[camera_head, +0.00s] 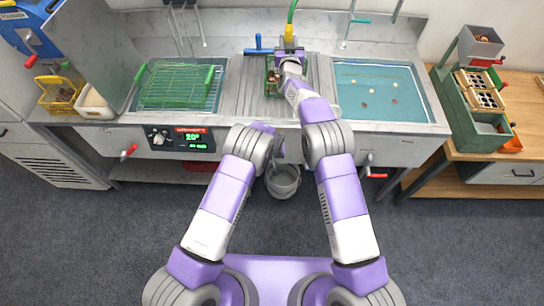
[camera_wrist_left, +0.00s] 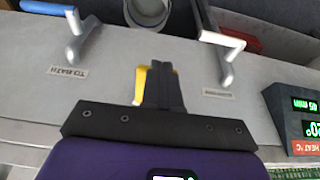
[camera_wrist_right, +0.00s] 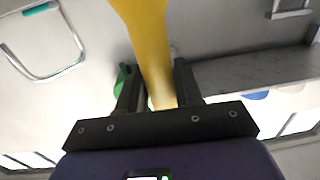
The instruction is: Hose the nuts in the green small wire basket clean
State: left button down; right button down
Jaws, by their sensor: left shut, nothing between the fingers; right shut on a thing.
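The small green wire basket (camera_head: 270,88) stands on the ribbed steel drainboard between the two sinks. It is partly covered by my right arm, and the nuts inside are barely visible. My right gripper (camera_wrist_right: 160,90) is shut on the yellow hose nozzle (camera_wrist_right: 145,35). In the head view the yellow nozzle (camera_head: 289,46) is above the drainboard, near the back of the basket, with the green hose rising from it. My left gripper (camera_wrist_left: 160,72) is shut and empty in front of the counter's front panel. A yellow piece shows beside its fingers.
A green wire rack (camera_head: 178,84) sits over the left sink. The right sink (camera_head: 380,90) holds water with several small pieces in it. A grey bucket (camera_head: 283,182) stands on the floor below. Lever handles (camera_wrist_left: 225,55) stick out of the front panel near my left gripper.

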pick_arm(q)
jog(key=s+r, duration=0.7)
jog(key=r, duration=0.2)
jog(key=shift+d+r, duration=0.1)
dwell(0.8)
jog(key=w+r, duration=0.5)
jog(key=w, duration=0.1)
jog(key=shift+w+r, duration=0.25)
jog(key=shift+r, duration=0.15)
jog(key=shift+d, duration=0.1)
jog(key=x, duration=1.3)
jog(key=shift+s, duration=0.4)
jog(key=shift+f, duration=0.55)
